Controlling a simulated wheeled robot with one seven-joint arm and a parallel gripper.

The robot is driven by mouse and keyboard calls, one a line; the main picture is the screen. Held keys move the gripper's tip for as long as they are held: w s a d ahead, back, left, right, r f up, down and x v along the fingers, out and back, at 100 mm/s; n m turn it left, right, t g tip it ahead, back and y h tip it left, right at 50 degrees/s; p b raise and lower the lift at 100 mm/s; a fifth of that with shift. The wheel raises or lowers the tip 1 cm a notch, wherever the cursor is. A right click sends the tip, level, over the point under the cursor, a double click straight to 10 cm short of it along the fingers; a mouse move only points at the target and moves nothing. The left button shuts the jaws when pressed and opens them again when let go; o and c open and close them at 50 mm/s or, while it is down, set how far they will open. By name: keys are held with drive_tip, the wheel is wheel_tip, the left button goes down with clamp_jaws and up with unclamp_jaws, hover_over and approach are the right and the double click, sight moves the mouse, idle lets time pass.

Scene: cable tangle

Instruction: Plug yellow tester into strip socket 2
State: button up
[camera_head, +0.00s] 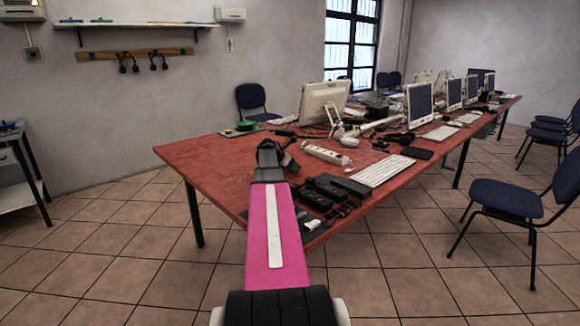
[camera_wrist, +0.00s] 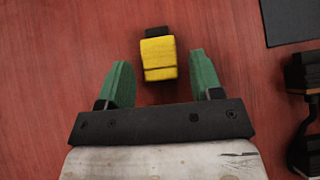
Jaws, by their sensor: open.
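The yellow tester (camera_wrist: 159,58) lies on the red tabletop in the wrist view, a small yellow block with a black end pointing away from my gripper. My gripper (camera_wrist: 160,82) is open. Its two green fingers stand to the left and right, and the tester shows between and slightly beyond their tips; no contact is visible. In the head view my gripper (camera_head: 270,150) is over the near left part of the table, and the tester is not distinguishable there. A white power strip (camera_head: 326,154) lies on the table to the right of my gripper. Its socket numbers cannot be read.
Black power bricks (camera_head: 338,188) and a white keyboard (camera_head: 383,170) lie right of my gripper. A monitor (camera_head: 323,103) and tangled cables stand behind. The red table (camera_head: 200,155) is clear at its left end. A blue chair (camera_head: 510,197) stands at right.

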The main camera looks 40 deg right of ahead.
drive_tip(key=c, duration=1)
drive_tip(key=shift+r, duration=3.5)
drive_tip(key=o, duration=0.3)
drive_tip(key=shift+c, duration=1.4)
drive_tip(key=shift+w+d+f, duration=0.1)
drive_tip(key=shift+w+d, duration=0.1)
drive_tip(key=shift+d, duration=0.2)
drive_tip(key=d+m+y, duration=0.1)
drive_tip(key=w+d+m+g+y, duration=0.1)
drive_tip(key=d, duration=0.1)
drive_tip(key=w+d+f+m+g+y, duration=0.1)
drive_tip(key=d, duration=0.1)
drive_tip(key=shift+w+d+f, duration=0.1)
drive_tip(key=shift+d, duration=0.1)
drive_tip(key=d+m+y, duration=0.2)
drive_tip(key=w+d+m+y, duration=0.1)
drive_tip(key=d+m+y, duration=0.1)
drive_tip(key=d+m+t+y, duration=0.1)
drive_tip(key=d+y, duration=0.1)
drive_tip(key=shift+w+m, duration=0.15)
drive_tip(key=shift+m, duration=0.25)
drive_tip(key=d+r+m+t, duration=0.2)
drive_tip(key=d+m+t, duration=0.2)
drive_tip(key=d, duration=0.2)
drive_tip(key=w+d+r+m+t+y, duration=0.1)
drive_tip(key=d+r+m+t, duration=0.2)
drive_tip(key=d+m+t, duration=0.1)
drive_tip(key=shift+w+d+r+t+y, duration=0.3)
drive_tip(key=shift+d+t, duration=0.2)
drive_tip(key=shift+d, duration=0.75)
